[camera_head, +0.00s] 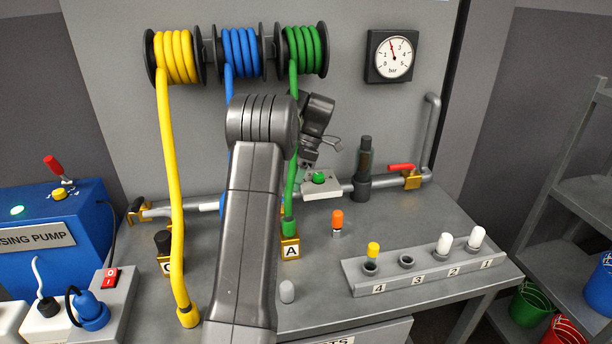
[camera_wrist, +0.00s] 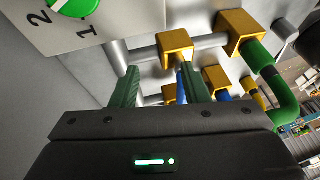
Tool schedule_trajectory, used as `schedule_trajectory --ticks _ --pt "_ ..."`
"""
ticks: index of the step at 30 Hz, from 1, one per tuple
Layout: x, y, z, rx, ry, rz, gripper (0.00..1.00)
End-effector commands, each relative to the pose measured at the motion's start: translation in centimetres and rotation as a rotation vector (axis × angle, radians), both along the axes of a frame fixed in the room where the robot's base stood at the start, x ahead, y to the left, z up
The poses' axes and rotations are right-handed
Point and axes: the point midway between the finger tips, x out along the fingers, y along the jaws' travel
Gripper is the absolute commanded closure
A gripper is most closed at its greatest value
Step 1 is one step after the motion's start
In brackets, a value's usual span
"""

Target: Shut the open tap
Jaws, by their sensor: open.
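A brass tap (camera_head: 412,180) with a red lever (camera_head: 401,167) sits on the grey pipe at the back right; the lever lies roughly along the pipe. My gripper (camera_wrist: 158,82) is open and empty, its two green fingers apart in the wrist view. In the head view my wrist is high, left of the tap, and the fingers are hard to make out. Past the fingers, the wrist view shows a brass block (camera_wrist: 174,46) on a pipe and another brass block (camera_wrist: 240,30) with a green hose. The red lever is not in the wrist view.
A black cylinder (camera_head: 364,168) stands on the pipe between my wrist and the tap. A white box (camera_head: 322,190) with a green knob (camera_head: 319,178) is below my wrist. A numbered rack (camera_head: 425,280) with caps stands at front right. Hoses hang from reels at the back left.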

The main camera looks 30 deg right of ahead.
Motion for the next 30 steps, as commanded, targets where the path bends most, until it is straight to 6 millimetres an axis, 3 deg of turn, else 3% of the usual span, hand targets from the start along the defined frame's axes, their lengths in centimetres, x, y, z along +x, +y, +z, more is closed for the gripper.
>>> schedule_trajectory --ticks 3,10,30 --pt "0.4 -2.0 -0.1 0.001 0.0 -0.001 0.59" --pt "0.8 -3.9 0.0 0.001 -0.001 0.001 0.59" --pt "0.9 -4.3 0.0 0.001 0.0 0.001 0.59"
